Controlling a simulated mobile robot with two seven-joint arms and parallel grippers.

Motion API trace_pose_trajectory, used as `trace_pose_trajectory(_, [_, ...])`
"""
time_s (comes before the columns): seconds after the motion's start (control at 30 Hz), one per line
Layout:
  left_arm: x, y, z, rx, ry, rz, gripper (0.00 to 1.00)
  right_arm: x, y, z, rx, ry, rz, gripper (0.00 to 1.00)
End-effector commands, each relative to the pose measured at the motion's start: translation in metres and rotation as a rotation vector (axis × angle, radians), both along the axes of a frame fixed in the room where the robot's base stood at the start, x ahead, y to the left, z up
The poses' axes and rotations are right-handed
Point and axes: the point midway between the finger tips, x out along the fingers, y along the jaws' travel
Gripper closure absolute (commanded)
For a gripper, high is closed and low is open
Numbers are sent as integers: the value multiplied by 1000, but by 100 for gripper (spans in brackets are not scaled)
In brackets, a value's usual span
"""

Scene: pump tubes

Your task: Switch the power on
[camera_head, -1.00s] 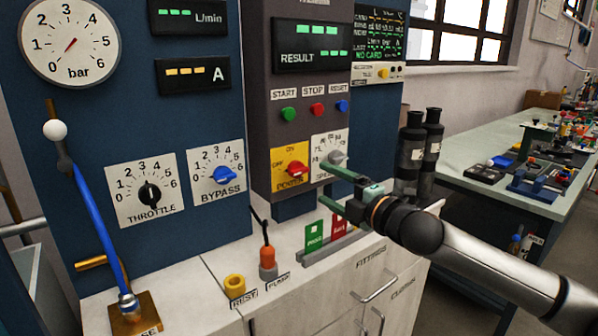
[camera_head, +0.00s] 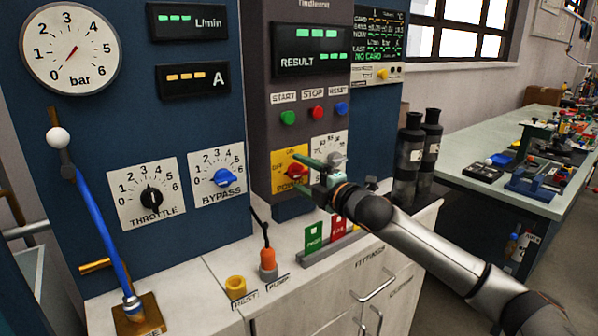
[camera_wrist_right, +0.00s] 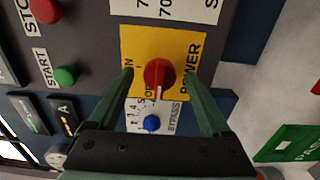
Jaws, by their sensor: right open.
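The red POWER knob (camera_head: 293,171) sits on a yellow plate with ON at its top and OFF at its left. In the right wrist view the knob (camera_wrist_right: 159,75) has a white pointer mark turned toward OFF. My right gripper (camera_head: 298,175) is open at the yellow plate, one green finger above the knob and one below. In the right wrist view the fingers of the gripper (camera_wrist_right: 161,84) stand on either side of the knob, with gaps. Part of the plate is hidden by the fingers in the head view. My left gripper is not in view.
Green START (camera_head: 288,118), red STOP (camera_head: 317,112) and blue RESET (camera_head: 341,108) buttons sit above. A white dial plate (camera_head: 336,143) is right of the POWER plate. Green and red cards (camera_head: 314,238) stand below. Black cylinders (camera_head: 409,160) stand to the right.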

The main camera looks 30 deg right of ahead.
Motion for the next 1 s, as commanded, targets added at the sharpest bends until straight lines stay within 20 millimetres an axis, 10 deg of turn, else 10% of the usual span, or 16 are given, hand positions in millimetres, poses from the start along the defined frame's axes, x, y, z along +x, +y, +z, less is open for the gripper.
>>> trace_pose_trajectory(0.5, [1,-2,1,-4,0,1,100,13,2,0,-2,0,1,18])
trace_pose_trajectory(1.0, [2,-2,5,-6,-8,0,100,13,1,0,-2,0,1,74])
